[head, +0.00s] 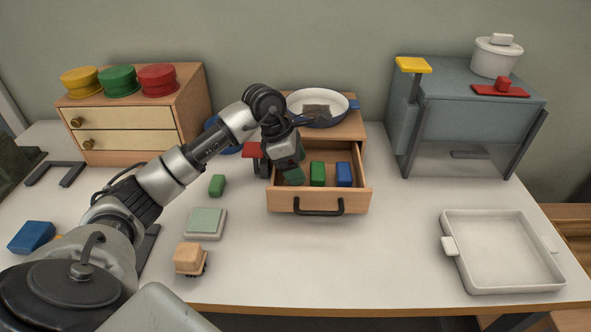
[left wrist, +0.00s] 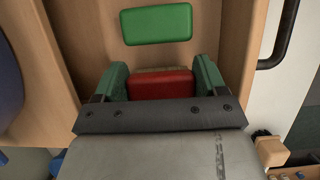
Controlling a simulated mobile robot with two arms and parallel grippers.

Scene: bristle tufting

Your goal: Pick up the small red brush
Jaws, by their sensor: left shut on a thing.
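My left gripper (head: 293,176) reaches down into the left part of the open drawer (head: 281,203). In the left wrist view its green fingers (left wrist: 160,78) are shut on the small red brush (left wrist: 160,87), one finger at each side. A tan strip shows along the brush's far edge. A green brush (head: 317,174) lies to the right of the gripper in the drawer and also shows in the left wrist view (left wrist: 156,25). A blue brush (head: 344,175) lies farther right. My right gripper is not in view.
The drawer walls stand close around the gripper. A pan (head: 318,103) sits on the cabinet above. A red-topped item (head: 252,151) is just left of the drawer. A pale green block (head: 206,222) and a wooden cart (head: 189,258) stand front left. The table is clear in front of the drawer.

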